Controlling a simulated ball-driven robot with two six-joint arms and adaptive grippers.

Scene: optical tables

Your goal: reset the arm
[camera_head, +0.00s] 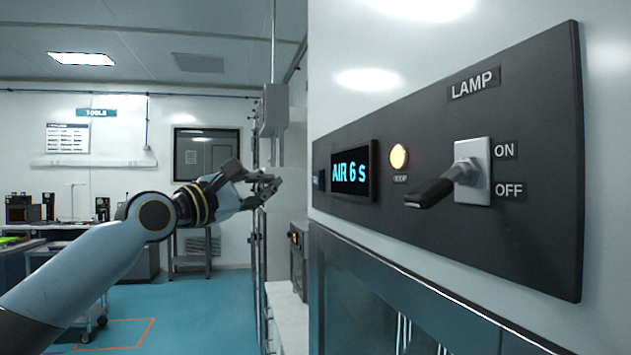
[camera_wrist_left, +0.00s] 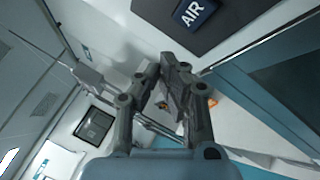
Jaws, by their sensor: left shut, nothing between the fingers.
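My left arm comes in from the left in the head view, and its gripper (camera_head: 268,187) is in the air to the left of the dark control panel (camera_head: 440,120). The gripper is shut and empty, apart from the panel. It also shows in the left wrist view (camera_wrist_left: 168,72), with its fingers together. The panel carries a lamp lever switch (camera_head: 445,187) on a silver plate, its black handle tilted down and to the left. My right gripper is not in view.
A lit display (camera_head: 350,174) reads "AIR 6 s" beside a glowing round light (camera_head: 398,157). A glass-fronted cabinet (camera_head: 400,300) is below the panel. A grey box (camera_head: 273,110) hangs behind the gripper. The blue floor (camera_head: 200,310) is largely open at left.

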